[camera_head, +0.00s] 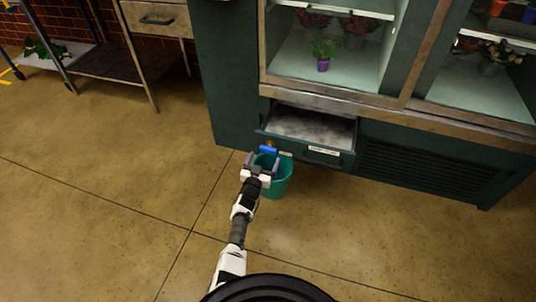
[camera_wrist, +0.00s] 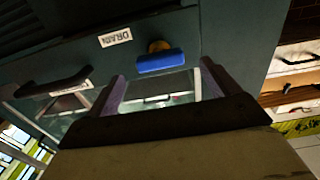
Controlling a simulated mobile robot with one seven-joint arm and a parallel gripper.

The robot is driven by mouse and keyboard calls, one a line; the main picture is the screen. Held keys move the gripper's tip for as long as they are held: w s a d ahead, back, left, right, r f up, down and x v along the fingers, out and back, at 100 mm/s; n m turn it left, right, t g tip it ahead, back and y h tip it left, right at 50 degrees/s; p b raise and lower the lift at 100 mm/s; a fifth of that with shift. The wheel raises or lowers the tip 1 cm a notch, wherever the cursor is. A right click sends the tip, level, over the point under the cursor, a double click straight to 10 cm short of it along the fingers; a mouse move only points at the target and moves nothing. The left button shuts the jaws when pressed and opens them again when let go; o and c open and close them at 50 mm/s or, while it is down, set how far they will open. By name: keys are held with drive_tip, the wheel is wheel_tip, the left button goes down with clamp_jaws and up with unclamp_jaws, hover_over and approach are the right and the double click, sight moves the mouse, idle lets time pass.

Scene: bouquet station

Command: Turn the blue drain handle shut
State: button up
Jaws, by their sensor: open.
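The blue drain handle (camera_head: 268,149) sits low on the front of the dark green cabinet, on a brass-coloured fitting. In the wrist view the blue handle (camera_wrist: 161,61) lies roughly crosswise, slightly tilted, beside a label (camera_wrist: 115,37) reading DRAIN. My gripper (camera_head: 263,160) is open and empty, just in front of the handle. In the wrist view its two fingers (camera_wrist: 160,82) point toward the handle, which shows beyond and between them. I cannot tell whether they touch it. A teal bucket (camera_head: 279,184) stands on the floor below the handle, partly hidden by my gripper.
An open drawer (camera_head: 312,127) with a grey interior juts out above and right of the handle. Its black pull (camera_wrist: 56,82) shows in the wrist view. Glass display shelves with potted flowers are above. A work table (camera_head: 100,62) stands at the left. The floor at left is clear.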

sight(267, 152)
drive_tip(key=b+x, duration=0.2)
drive_tip(key=x, duration=0.3)
drive_tip(key=shift+s+f, duration=0.1)
drive_tip(key=shift+w+d+b, duration=0.25)
drive_tip(key=shift+w+b, duration=0.15)
drive_tip(key=shift+w, duration=0.2)
drive_tip(key=c, duration=1)
